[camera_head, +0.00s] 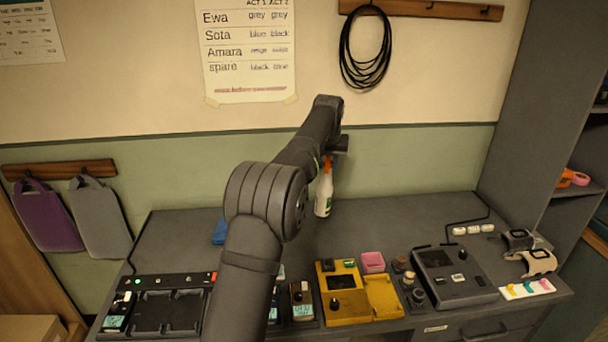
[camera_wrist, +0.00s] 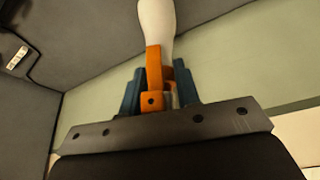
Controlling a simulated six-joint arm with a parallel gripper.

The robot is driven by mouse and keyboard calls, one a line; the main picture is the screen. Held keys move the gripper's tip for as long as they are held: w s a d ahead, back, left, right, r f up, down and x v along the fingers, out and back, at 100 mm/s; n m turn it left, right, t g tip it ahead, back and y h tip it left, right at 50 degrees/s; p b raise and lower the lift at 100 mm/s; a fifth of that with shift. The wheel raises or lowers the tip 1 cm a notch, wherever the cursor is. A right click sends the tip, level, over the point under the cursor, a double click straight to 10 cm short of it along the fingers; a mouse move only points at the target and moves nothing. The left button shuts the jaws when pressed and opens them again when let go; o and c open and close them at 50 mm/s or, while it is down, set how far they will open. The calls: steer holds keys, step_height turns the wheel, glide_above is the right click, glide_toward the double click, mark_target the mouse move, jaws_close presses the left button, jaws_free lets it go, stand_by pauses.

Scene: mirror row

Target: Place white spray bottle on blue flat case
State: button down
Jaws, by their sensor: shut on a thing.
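The white spray bottle (camera_head: 323,196) hangs roughly upright, slightly tilted, below my gripper (camera_head: 328,160) near the back of the table. Its orange trigger head is at the top. In the wrist view, my gripper (camera_wrist: 160,92) has its two blue-grey fingers shut on either side of the bottle's orange head, with the white body (camera_wrist: 157,20) beyond. I cannot tell whether the bottle's base touches the table. A blue thing, likely the blue flat case (camera_head: 219,232), lies at the back left of the table, left of the bottle. My arm hides part of it.
Along the table (camera_head: 380,228) front stand a black charger tray (camera_head: 165,313), a yellow case (camera_head: 345,295), a pink box (camera_head: 373,262) and a grey device (camera_head: 452,275). Headset-like items (camera_head: 538,262) sit at the right. The back middle is mostly clear.

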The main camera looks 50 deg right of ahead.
steer(key=shift+w+a+r, duration=0.1)
steer(key=shift+a+r, duration=0.15)
steer(key=shift+r, duration=0.1)
steer(key=w+a+r+n+t, duration=0.1)
steer(key=w+a+n, duration=0.1)
steer(key=w+a, duration=0.5)
steer(key=w+a+r+n+t, duration=0.1)
steer(key=w+a+n, duration=0.15)
steer(key=a, duration=0.85)
steer(key=w+a+f, duration=0.2)
steer(key=w+f, duration=0.8)
steer(key=w, duration=0.1)
steer(key=shift+w+a+f+m+h, duration=0.35)
steer(key=shift+f+m+h, duration=0.05)
steer(key=shift+m, duration=0.05)
steer(key=shift+f, duration=0.1)
steer(key=c, duration=1.1)
jaws_free()
steer(key=shift+f, duration=0.15)
